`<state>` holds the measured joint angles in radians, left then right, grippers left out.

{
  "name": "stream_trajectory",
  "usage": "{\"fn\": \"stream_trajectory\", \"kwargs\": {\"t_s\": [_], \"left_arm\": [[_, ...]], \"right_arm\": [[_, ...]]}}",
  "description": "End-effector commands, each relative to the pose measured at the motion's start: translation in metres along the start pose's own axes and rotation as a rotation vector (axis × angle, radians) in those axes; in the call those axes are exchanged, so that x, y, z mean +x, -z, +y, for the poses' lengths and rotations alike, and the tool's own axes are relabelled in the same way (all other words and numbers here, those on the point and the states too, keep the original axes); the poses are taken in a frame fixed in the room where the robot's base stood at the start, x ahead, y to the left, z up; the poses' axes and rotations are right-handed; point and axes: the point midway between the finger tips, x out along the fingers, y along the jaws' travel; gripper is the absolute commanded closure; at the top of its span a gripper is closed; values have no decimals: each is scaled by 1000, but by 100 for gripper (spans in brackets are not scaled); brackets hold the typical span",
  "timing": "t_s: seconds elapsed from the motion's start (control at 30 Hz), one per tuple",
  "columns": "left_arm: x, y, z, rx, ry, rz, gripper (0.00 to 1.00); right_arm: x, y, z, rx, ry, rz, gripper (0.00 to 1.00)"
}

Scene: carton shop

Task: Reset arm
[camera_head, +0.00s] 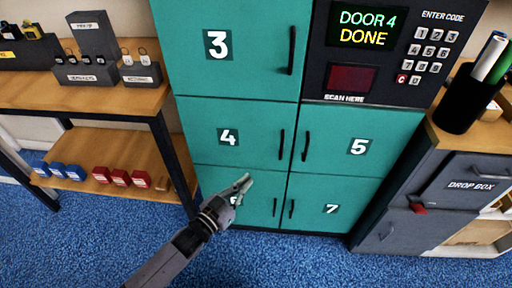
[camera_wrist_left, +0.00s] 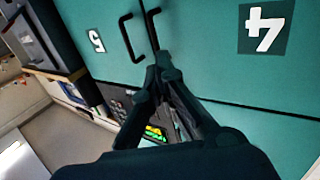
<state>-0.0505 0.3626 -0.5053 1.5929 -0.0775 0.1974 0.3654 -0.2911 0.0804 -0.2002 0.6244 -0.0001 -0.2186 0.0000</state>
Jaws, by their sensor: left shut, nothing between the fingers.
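My left gripper (camera_head: 243,184) is shut and empty in front of the teal locker, over door 6 (camera_head: 258,208), and partly covers its number. The left wrist view shows its closed fingers (camera_wrist_left: 160,66) close to the handles of doors 4 and 5. Door 4 (camera_head: 203,128) is shut, and it shows in the wrist view (camera_wrist_left: 215,60) too. Door 5 (camera_head: 385,128) is also shut. The locker's display (camera_head: 367,25) reads "DOOR 4 DONE". My right gripper is in neither view.
A wooden shelf unit (camera_head: 135,103) with small boxes stands at the left. A grey drop box (camera_head: 470,185) stands at the right, with a black pen cup (camera_head: 461,103) above it. Blue carpet (camera_head: 280,262) lies clear in front of the locker.

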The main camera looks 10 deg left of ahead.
Motion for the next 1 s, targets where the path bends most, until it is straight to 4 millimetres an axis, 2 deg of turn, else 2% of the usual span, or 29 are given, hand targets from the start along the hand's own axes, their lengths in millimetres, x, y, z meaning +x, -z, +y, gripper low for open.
{"fn": "stream_trajectory", "kwargs": {"t_s": [0.17, 0.27, 0.37, 0.47, 0.5, 0.57, 0.6, 0.67, 0.7, 0.77, 0.8, 0.87, 0.9, 1.0], "left_arm": [[-2, -1, -1, 0, 2, -3, 100], [-6, -20, -6, -3, 24, -46, 100], [-19, -64, -18, -9, 76, -148, 100], [-46, -128, -31, -21, 144, -301, 100], [-61, -156, -35, -26, 170, -369, 100], [-86, -195, -37, -37, 206, -470, 100], [-105, -219, -37, -45, 226, -537, 100], [-135, -255, -34, -59, 252, -638, 100], [-157, -277, -30, -69, 267, -705, 100], [-190, -307, -22, -86, 285, -804, 100], [-214, -326, -15, -96, 294, -870, 100], [-250, -351, -2, -116, 305, -967, 100], [-276, -367, 8, -131, 309, -1033, 100], [-336, -396, 36, -168, 313, -1182, 100]], "right_arm": [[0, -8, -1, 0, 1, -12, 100], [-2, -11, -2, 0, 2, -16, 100], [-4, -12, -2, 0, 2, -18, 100], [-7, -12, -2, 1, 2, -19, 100], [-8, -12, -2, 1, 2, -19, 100], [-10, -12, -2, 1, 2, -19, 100], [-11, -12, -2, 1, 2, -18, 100], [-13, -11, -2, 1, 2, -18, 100], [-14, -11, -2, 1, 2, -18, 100], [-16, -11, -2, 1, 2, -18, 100], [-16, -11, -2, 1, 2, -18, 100], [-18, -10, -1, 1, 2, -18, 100], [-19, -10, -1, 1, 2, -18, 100], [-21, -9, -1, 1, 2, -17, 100]]}}
